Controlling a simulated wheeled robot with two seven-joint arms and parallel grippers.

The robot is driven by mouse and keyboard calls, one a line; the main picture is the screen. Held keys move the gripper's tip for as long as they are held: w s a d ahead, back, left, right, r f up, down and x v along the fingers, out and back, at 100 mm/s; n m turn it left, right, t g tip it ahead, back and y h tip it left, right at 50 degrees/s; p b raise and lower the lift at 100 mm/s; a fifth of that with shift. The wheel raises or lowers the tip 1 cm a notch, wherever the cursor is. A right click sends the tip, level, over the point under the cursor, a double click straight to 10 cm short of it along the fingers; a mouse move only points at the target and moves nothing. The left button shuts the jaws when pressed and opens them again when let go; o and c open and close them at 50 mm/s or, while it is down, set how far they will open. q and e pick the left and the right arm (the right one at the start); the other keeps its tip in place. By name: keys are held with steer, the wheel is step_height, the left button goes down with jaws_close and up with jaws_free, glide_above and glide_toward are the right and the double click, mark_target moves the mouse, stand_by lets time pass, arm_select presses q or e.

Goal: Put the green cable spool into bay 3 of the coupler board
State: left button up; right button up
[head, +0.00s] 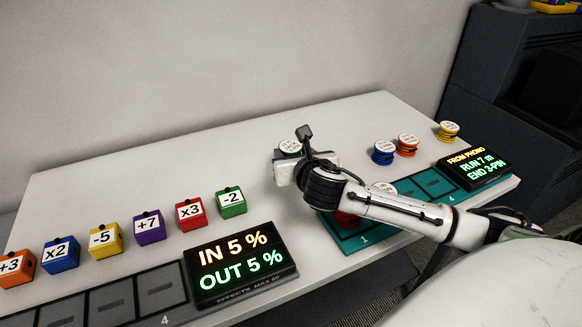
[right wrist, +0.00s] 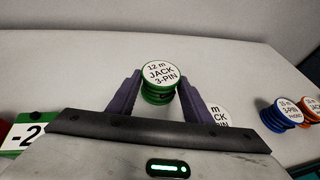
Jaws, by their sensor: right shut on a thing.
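The green cable spool (head: 290,148) has a white top label that reads 12 m JACK 3-PIN in the right wrist view (right wrist: 158,84). My right gripper (right wrist: 157,90) is shut on it, with one purple finger on each side. They are at the back middle of the table, left of the teal coupler board (head: 351,245). A red spool (head: 346,220) is at bay 1 of the board. Another white-topped spool (head: 384,187) shows behind my right arm; its bay is unclear. Bay 4 looks empty. My arm hides part of the middle bays. My left gripper is out of view.
Blue (head: 383,153), orange (head: 407,145) and yellow (head: 448,131) spools stand behind the board. A display (head: 474,167) reads FROM PHONO, RUN 7 m, END 3-PIN. Several coloured blocks, a green one (head: 231,202) among them, and another display (head: 240,265) are at left.

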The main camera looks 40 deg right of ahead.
steer(key=shift+f, duration=1.75)
steer(key=o, duration=1.1)
steer(key=shift+f, duration=0.1)
